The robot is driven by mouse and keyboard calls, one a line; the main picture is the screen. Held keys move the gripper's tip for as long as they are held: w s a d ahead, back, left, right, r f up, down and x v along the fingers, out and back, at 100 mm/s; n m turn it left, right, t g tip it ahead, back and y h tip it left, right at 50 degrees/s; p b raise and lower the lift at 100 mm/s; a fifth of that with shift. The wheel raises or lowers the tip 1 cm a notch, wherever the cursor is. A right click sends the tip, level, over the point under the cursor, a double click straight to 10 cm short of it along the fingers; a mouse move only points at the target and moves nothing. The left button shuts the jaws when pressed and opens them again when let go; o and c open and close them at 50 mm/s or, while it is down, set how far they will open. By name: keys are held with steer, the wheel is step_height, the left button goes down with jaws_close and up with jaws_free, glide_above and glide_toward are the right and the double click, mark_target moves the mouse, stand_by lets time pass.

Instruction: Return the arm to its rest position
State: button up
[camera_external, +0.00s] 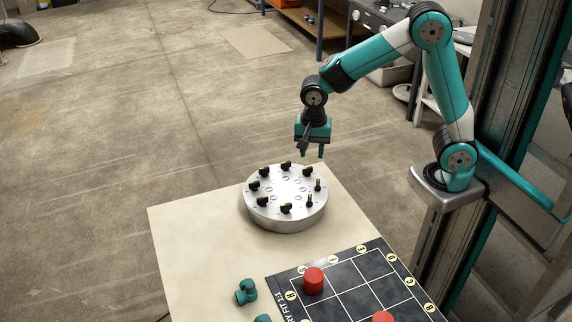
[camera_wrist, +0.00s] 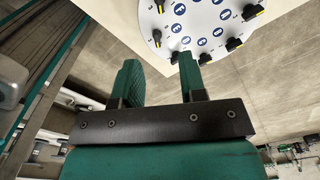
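My gripper (camera_external: 313,155) hangs above the back right part of a round silver dial plate in the external view. In the wrist view my gripper's two green fingers (camera_wrist: 160,80) stand apart with nothing between them. My arm is bent, reaching out left from its bracket on the column. The dial plate (camera_external: 284,214) sits on the pale table and carries several black knobs with yellow marks. Part of it shows beyond the fingers in the wrist view (camera_wrist: 205,12). A gap shows between the fingertips and the plate.
The pale table (camera_external: 190,240) has bare room left of the plate. A black grid mat (camera_external: 345,275) lies at the front right, with a red cylinder (camera_external: 314,281) and another red piece (camera_external: 383,317) on it. A teal fitting (camera_external: 246,291) lies left of the mat.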

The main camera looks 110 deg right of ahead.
steer(key=s+a+r+n+t+y, duration=0.1)
steer(key=s+a+r+n, duration=0.1)
steer(key=a+n, duration=0.75)
steer(key=s+a+r+n+y, duration=0.1)
steer(key=s+a+r+n, duration=0.1)
steer(key=a+n, duration=0.75)
steer(key=s+a+r+n+g+y, duration=0.1)
steer(key=s+a+r+n+y, duration=0.1)
steer(key=s+a+n, duration=1)
steer(key=a, duration=0.3)
steer(key=shift+s, duration=0.15)
steer(key=shift+d, duration=0.1)
stand_by(0.5)
